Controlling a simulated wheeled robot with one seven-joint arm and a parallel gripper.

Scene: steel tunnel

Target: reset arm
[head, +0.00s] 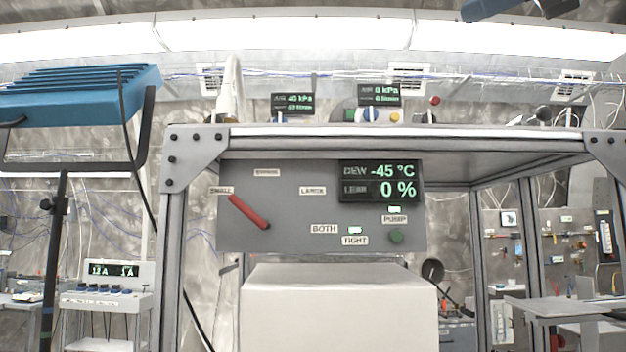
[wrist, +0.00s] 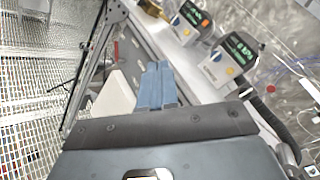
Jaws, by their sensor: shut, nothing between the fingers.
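My gripper (wrist: 158,78) shows in the wrist view as two blue-grey fingers, closed together with nothing between them. Its dark wrist body fills the lower part of that view. The fingers point toward the bench frame and its grey panel, seen at a steep tilt. I cannot tell the exact gap to them. In the head view only a cut-off blue and dark shape shows at the top right edge; I cannot tell which part it is.
A steel frame (head: 400,131) carries a grey control panel (head: 290,205) with a red lever (head: 249,212) and display (head: 379,181). Below is a white box (head: 338,310). Gauges (head: 293,103) stand on top. A blue lamp (head: 75,90) is on the left, a side table (head: 570,308) on the right.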

